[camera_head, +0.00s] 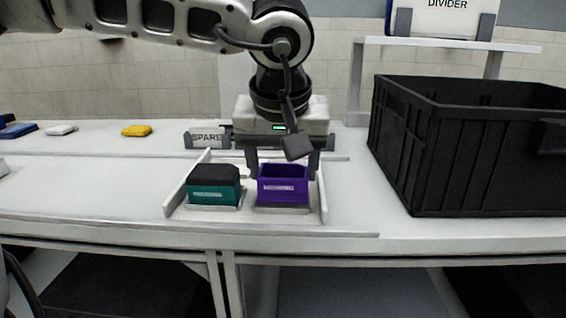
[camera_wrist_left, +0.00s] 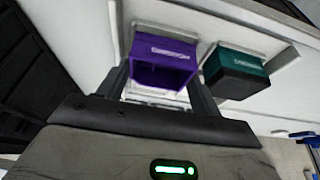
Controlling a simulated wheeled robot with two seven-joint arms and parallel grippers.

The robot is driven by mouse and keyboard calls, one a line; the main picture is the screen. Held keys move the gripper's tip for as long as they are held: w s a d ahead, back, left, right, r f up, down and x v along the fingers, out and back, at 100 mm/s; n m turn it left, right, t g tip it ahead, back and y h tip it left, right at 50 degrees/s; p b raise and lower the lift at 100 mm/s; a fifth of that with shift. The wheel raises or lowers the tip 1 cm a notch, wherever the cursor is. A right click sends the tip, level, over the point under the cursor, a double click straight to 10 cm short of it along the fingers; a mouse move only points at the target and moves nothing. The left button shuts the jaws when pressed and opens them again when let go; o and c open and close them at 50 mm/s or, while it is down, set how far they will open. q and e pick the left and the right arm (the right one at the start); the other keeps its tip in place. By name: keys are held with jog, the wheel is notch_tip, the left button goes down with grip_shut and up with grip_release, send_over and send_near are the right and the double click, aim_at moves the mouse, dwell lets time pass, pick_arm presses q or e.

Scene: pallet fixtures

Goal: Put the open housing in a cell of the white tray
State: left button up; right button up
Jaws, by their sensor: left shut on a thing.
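The open housing (camera_head: 283,186) is a purple open-topped box in the right cell of the white tray (camera_head: 325,197). It also shows in the left wrist view (camera_wrist_left: 165,62), with its open hollow facing the camera. My left gripper (camera_head: 283,168) comes down from above, shut on the purple housing, with a finger at each side. In the left wrist view the fingers (camera_wrist_left: 160,82) flank the housing. A teal housing with a black top (camera_head: 214,185) sits in the left cell, also visible in the left wrist view (camera_wrist_left: 235,72). I cannot tell whether the purple housing fully touches the cell floor. My right gripper is not in view.
A large black crate (camera_head: 480,160) stands at the right. A SPARE sign (camera_head: 207,137) stands behind the tray. A yellow piece (camera_head: 137,130), a white piece (camera_head: 60,130) and a blue piece (camera_head: 17,130) lie at the back left.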

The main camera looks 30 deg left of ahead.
pick_arm(q)
jog(key=shift+f, duration=0.4)
dwell(0.7)
jog(key=shift+f+b, duration=0.25)
jog(key=shift+b, duration=0.2)
jog(key=o, duration=1.1)
